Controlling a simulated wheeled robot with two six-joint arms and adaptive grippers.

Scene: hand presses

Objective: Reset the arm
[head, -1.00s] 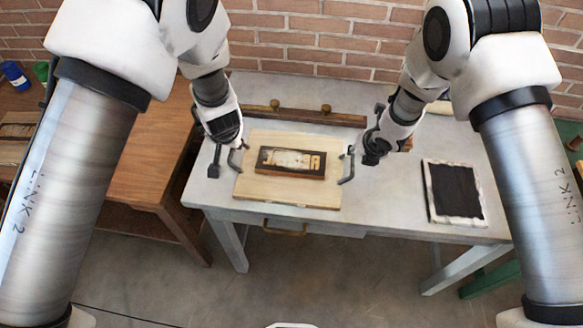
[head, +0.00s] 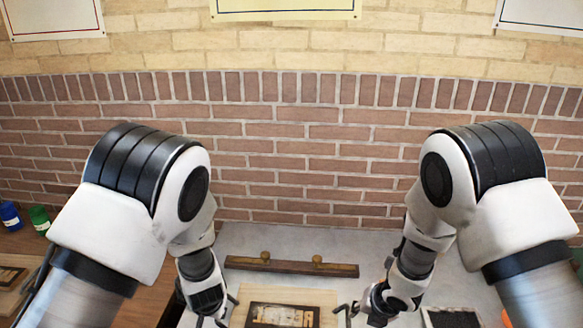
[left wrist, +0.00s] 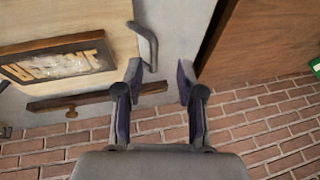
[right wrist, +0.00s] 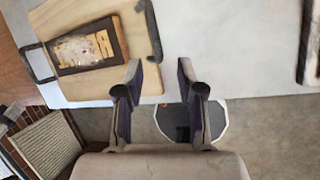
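My right gripper (head: 376,312) hangs low in the head view, right of the light wooden board (head: 240,316). In the right wrist view its fingers (right wrist: 159,76) are apart with nothing between them. My left gripper (left wrist: 160,80) is also open and empty in the left wrist view, beside a dark bent handle (left wrist: 146,42) at the board's edge. In the head view the left arm's end (head: 207,298) is left of the board, its fingertips unclear. A dark-framed block with letters (head: 283,314) lies on the board; its near part is cut off.
A wooden bar with two knobs (head: 290,266) lies at the grey table's back, before the brick wall (head: 300,150). A black panel in a pale frame (head: 452,318) is at right. Blue (head: 10,216) and green (head: 39,219) containers stand far left.

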